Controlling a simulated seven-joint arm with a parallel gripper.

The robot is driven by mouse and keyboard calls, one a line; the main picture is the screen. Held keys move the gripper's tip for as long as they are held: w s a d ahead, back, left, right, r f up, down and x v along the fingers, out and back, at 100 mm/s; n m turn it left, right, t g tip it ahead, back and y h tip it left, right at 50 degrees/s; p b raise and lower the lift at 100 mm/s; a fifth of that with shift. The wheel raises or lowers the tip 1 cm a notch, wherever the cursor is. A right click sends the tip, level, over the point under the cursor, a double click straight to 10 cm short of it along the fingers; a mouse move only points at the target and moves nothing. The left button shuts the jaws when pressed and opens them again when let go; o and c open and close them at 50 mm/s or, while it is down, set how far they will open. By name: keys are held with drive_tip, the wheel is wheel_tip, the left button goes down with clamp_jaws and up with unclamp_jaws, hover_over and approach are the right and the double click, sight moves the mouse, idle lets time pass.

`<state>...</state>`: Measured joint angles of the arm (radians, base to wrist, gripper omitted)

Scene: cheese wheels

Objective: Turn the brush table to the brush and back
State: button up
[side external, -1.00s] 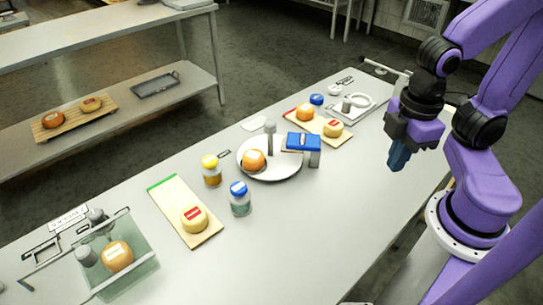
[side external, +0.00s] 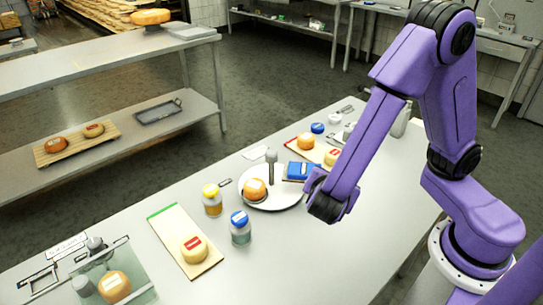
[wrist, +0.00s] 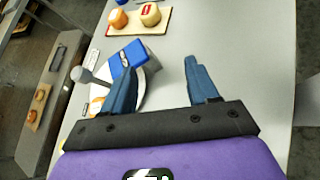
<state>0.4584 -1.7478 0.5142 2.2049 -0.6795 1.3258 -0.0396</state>
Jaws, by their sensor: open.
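The brush table is a white round plate (side external: 285,202) in the middle of the bench, with an upright grey peg (side external: 271,168). An orange cheese wheel (side external: 255,188) with a pale label sits at its left side. The blue brush block (side external: 298,171) is over its far right edge, partly hidden by my arm. My gripper (side external: 328,200) is just right of the plate, its fingers hidden in the side view. In the wrist view my gripper (wrist: 158,66) is open and empty, with the blue brush block (wrist: 129,57) and the peg (wrist: 88,76) beyond its left finger.
A yellow-capped jar (side external: 212,201) and a blue-capped jar (side external: 240,229) stand left of the plate. A board with a yellow cheese (side external: 193,249) and a clear tank (side external: 135,272) lie further left. Another board with cheeses (side external: 307,142) is behind. The bench's near right is clear.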

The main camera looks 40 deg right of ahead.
sight(275, 159)
drive_tip(key=w+a+f+n+t, duration=0.5)
drive_tip(key=w+a+n+t, duration=0.1)
drive_tip(key=a+n+t, duration=0.25)
drive_tip(key=shift+t, duration=0.35)
drive_tip(key=x, duration=1.6)
drive_tip(key=shift+w, duration=0.5)
clamp_jaws()
drive_tip(key=shift+r, duration=0.1)
drive_tip(key=shift+n+t+y, duration=0.65)
drive_tip(key=shift+n+y, duration=0.5)
drive_tip(key=shift+y, duration=0.5)
drive_tip(key=shift+n+t+y, duration=0.65)
drive_tip(key=shift+n+y, duration=0.45)
drive_tip(key=shift+y, duration=0.55)
